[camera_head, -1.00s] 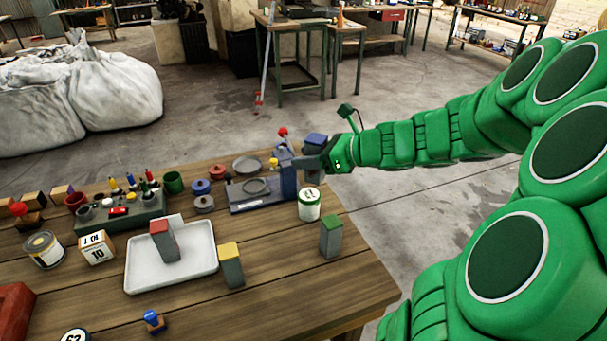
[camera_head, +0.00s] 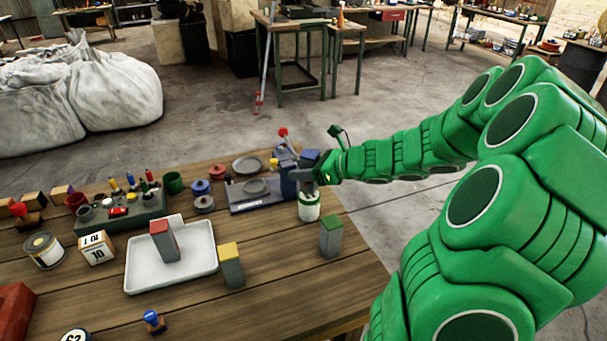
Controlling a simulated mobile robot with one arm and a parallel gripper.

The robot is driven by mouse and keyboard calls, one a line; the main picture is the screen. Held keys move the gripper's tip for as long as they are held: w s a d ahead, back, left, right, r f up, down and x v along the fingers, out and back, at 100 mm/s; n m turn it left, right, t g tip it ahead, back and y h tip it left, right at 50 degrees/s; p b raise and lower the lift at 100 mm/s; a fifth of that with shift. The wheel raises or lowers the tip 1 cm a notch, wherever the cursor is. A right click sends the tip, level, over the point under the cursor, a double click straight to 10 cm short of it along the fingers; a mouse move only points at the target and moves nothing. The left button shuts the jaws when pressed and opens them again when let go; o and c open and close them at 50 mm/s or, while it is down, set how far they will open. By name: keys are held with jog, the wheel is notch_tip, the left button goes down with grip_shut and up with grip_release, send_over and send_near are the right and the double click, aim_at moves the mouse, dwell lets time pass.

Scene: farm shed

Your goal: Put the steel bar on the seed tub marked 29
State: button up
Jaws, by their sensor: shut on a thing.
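My gripper (camera_head: 312,174) is shut on a grey bar with a blue top (camera_head: 309,156), and the fingers hide most of the bar. It is at the white tub with green bands (camera_head: 309,208), near the table's far right edge. The gripper overlaps the tub's top in the picture; I cannot tell whether the bar touches it. No number is readable on this tub. Other grey bars stand upright: one with a red top (camera_head: 164,242) in the white tray (camera_head: 190,279), one with a yellow top (camera_head: 231,266), and one with a green top (camera_head: 331,238).
A blue-grey stand (camera_head: 262,207) with a lever is just left of my gripper. A numbered block (camera_head: 96,249), a tin (camera_head: 44,250) and a blue-handled stamp (camera_head: 154,321) are on the table (camera_head: 290,290). Bare tabletop lies in front of the tub.

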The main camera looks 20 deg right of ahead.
jog(key=shift+f, duration=0.8)
jog(key=shift+f, duration=0.1)
jog(key=o, duration=1.2)
jog(key=shift+o, duration=0.2)
jog(key=shift+s+d+r, duration=0.15)
jog(key=shift+d+r, duration=0.05)
jog(key=shift+r, duration=0.05)
jog(key=v, duration=1.1)
jog(key=shift+s+d, duration=0.2)
